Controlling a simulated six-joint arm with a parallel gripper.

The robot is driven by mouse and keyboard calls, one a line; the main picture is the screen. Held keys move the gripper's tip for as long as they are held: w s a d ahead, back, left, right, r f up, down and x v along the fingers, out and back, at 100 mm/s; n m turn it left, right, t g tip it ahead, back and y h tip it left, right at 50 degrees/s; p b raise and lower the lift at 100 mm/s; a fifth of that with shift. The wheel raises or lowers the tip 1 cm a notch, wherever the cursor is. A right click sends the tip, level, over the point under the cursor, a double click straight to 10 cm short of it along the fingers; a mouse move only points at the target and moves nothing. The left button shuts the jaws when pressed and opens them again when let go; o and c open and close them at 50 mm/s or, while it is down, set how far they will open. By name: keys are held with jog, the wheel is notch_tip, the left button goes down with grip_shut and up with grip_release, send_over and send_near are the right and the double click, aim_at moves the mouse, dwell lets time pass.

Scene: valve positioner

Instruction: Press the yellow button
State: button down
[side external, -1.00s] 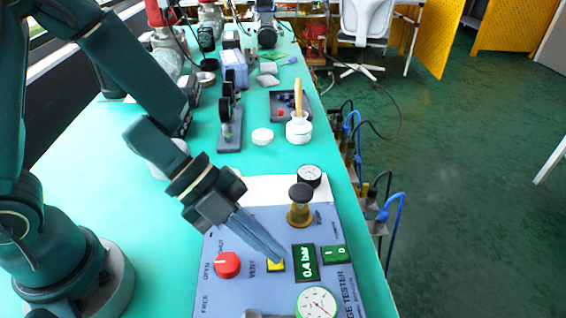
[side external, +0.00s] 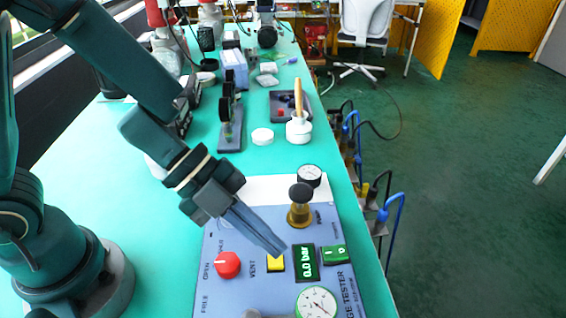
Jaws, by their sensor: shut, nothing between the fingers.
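The yellow button (side external: 275,263) sits on the blue-grey tester panel (side external: 228,295), between the red knob and the display. My gripper (side external: 283,251) is shut and empty. Its fingertips are just above and beside the button's upper right edge in the picture; whether they touch it I cannot tell. Most of the button shows. The display (side external: 306,262) reads 0.0 bar.
The red knob (side external: 227,264) is left of the button. A brass post with a black knob (side external: 301,204), a green switch (side external: 335,254) and gauges (side external: 316,303) stand close by. A white bottle with a brush (side external: 299,127) is farther back.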

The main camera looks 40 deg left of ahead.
aim_at(269, 257)
jog(key=shift+r, duration=0.1)
jog(key=shift+r, duration=2.4)
